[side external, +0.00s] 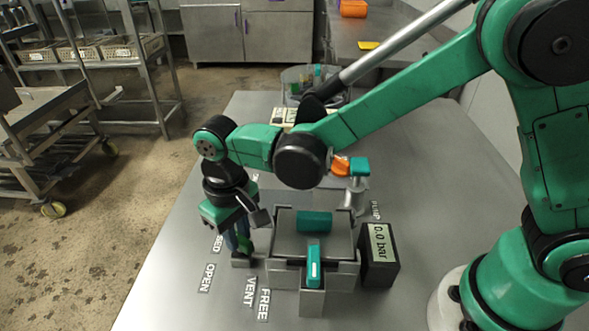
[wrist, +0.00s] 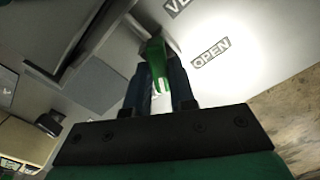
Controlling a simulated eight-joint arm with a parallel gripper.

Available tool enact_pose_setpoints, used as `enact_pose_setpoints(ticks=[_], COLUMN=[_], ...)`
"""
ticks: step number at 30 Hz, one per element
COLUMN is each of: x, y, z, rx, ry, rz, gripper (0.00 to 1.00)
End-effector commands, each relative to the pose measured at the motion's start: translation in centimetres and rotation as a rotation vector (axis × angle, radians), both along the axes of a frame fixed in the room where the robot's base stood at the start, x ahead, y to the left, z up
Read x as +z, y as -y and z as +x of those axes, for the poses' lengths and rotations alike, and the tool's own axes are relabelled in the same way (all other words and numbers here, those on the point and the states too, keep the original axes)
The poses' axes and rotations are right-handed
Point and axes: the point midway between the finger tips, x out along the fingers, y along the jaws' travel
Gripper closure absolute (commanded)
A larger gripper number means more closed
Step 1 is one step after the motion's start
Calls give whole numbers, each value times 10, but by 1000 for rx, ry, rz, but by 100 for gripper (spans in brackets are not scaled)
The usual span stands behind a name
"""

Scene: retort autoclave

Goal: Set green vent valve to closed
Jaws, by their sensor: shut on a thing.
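The green vent valve handle (wrist: 155,52) lies between my gripper's two dark fingers (wrist: 160,82) in the wrist view. My gripper is shut on it. In the side view my gripper (side external: 238,240) points down at the left side of the metal vessel, and the handle (side external: 245,244) shows only in part behind the fingers. The OPEN label (side external: 207,278) lies on the table to the left and front of the valve; it also shows to the right of the handle in the wrist view (wrist: 211,53). The CLOSED label (side external: 219,243) is partly covered by my gripper.
The square vessel (side external: 287,243) has a teal cylinder (side external: 314,221) on top and a teal lever (side external: 314,264) at its front. A black gauge (side external: 380,258) reading 0.0 bar stands at its right. An orange handle (side external: 341,165) is behind. The table's left front is clear.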

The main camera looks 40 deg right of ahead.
Motion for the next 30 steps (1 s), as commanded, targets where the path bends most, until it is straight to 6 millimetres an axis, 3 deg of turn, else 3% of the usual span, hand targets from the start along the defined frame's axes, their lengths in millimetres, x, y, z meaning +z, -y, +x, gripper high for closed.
enact_pose_setpoints(ticks=[20, 21, 23, 30], x=[1, 0, 0, 0], y=[0, 0, 0, 0], z=[0, 0, 0, 0], rx=[-57, -57, -57, -56], ry=[-1, -1, -1, 0], rz=[0, 0, 0, 0], gripper=[100, 69, 52, 49])
